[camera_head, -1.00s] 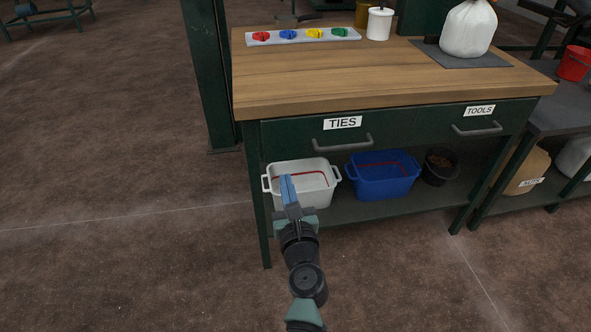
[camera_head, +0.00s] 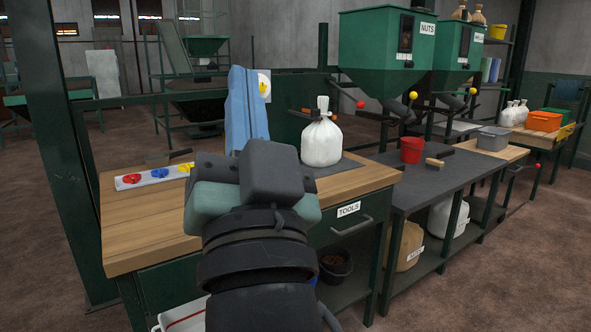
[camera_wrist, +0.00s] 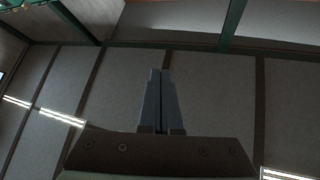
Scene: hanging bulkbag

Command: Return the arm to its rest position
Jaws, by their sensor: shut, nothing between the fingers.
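My gripper (camera_head: 242,76) stands large and close in the middle of the head view, its blue fingers pointing up. My wrist and arm come up from the bottom edge below it. In the wrist view the two fingers (camera_wrist: 161,75) lie side by side with nothing between them. Behind the fingers that view shows grey roof panels and light strips. The gripper is empty and touches nothing that I can see.
A wood-topped bench (camera_head: 135,215) stands behind my arm, partly hidden. It bears a strip of coloured knobs (camera_head: 150,178) and a tied white bag (camera_head: 321,140). A grey bench (camera_head: 440,185) with a red bucket (camera_head: 411,150) stands right, below green hoppers (camera_head: 372,45).

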